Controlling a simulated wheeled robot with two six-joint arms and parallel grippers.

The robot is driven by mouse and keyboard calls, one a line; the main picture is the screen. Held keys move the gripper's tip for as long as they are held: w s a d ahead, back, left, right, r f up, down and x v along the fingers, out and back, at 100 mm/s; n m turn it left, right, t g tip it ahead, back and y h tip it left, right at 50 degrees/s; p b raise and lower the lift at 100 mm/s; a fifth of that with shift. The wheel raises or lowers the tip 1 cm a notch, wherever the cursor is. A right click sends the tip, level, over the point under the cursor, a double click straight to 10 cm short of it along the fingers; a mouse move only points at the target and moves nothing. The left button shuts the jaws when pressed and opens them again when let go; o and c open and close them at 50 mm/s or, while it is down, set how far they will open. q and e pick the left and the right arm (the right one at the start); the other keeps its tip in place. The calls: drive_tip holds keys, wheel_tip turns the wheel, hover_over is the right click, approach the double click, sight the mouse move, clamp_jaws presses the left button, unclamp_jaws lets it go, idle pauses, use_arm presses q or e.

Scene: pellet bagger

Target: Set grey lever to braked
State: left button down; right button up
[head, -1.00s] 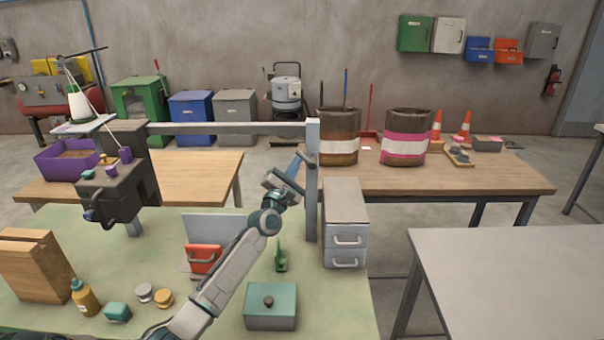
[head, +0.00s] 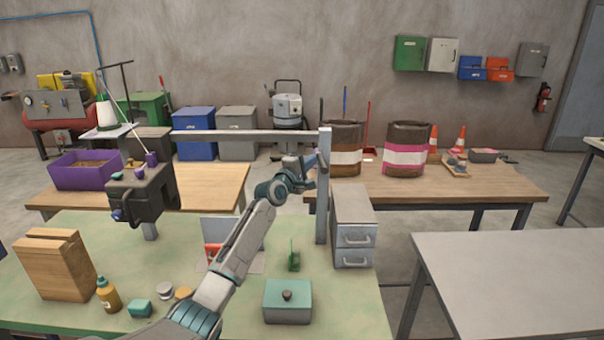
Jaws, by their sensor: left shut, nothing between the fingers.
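My left arm reaches up from the bottom of the head view. Its gripper (head: 306,171) is shut and empty, close to the left side of an upright grey post (head: 323,190). I cannot tell whether it touches the post. The post carries one end of a long grey crossbar (head: 240,135), and a dark machine block (head: 145,192) with purple knobs stands near the other end. I cannot surely pick out the grey lever; it may be hidden behind my wrist and gripper. My right gripper is not in view.
A grey drawer unit (head: 353,215) stands just right of the post. The grey table (head: 520,270) at right is bare.

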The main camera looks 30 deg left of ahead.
use_arm(q)
drive_tip(key=shift+w+d+r+m+g+p, duration=0.35)
drive_tip(key=shift+d+m+p, duration=0.25)
drive_tip(key=shift+p, duration=0.25)
drive_tip(key=shift+w, duration=0.1)
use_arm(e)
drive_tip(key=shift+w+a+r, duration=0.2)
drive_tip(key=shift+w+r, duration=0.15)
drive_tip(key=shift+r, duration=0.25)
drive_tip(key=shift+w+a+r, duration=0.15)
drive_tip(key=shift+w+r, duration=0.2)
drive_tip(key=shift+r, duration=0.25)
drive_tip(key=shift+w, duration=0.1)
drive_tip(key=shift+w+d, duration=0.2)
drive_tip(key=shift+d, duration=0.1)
use_arm(q)
drive_tip(key=shift+f, duration=0.1)
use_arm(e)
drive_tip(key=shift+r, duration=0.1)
